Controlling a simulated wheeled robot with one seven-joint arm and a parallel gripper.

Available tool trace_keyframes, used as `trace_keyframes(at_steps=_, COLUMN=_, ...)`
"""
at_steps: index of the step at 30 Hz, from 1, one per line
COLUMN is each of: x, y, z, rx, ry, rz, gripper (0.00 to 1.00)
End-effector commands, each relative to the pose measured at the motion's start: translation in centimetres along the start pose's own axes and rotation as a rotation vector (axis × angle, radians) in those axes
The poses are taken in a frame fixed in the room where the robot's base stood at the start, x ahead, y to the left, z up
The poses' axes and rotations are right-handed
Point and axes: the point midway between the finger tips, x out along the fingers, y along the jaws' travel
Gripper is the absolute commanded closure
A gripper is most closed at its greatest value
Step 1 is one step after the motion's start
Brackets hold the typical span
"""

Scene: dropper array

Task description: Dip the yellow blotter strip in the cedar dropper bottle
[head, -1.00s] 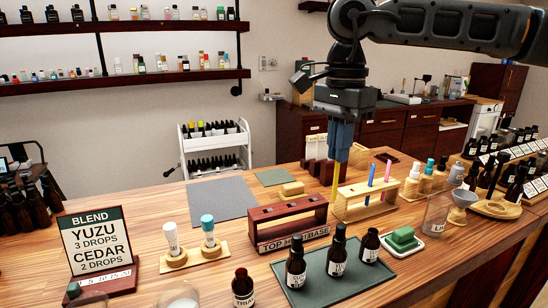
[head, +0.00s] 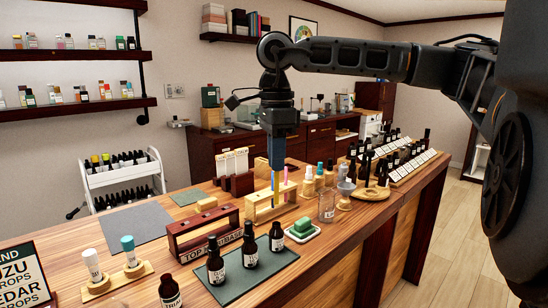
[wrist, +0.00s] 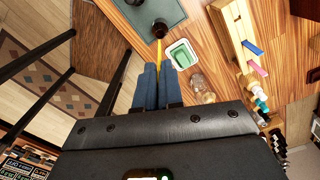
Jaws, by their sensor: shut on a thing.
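My gripper (head: 276,166) is shut on the yellow blotter strip (head: 276,184), which points down. In the head view it overlaps the wooden strip rack (head: 262,214), which holds a pink strip (head: 286,178) and a blue strip mostly hidden there. Three dark dropper bottles, (head: 215,264), (head: 249,248) and (head: 276,238), stand on a green mat (head: 233,290); their labels are too small to read, so I cannot tell which is cedar. In the wrist view the yellow strip (wrist: 156,56) reaches from the jaws toward one dark bottle (wrist: 160,29); contact is unclear.
A green block on a white dish (head: 302,236) and a glass beaker (head: 327,206) stand right of the mat. A dark red rack (head: 190,240) stands left of it. Another dark bottle (head: 170,290) is at the front. A grey mat (head: 135,223) lies bare.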

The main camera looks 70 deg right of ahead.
Motion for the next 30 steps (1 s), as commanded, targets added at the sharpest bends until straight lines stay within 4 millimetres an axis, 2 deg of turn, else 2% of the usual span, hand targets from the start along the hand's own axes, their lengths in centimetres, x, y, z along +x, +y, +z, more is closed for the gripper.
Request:
trace_keyframes(at_steps=5, x=0.3, y=0.0, z=0.0, rx=-0.001, ry=0.001, rz=-0.002, gripper=1.00)
trace_keyframes(at_steps=17, x=3.7, y=0.0, z=0.0, rx=-0.001, ry=0.000, rz=-0.001, gripper=1.00)
trace_keyframes(at_steps=30, x=3.8, y=0.0, z=0.0, rx=-0.002, ry=0.000, rz=-0.001, gripper=1.00)
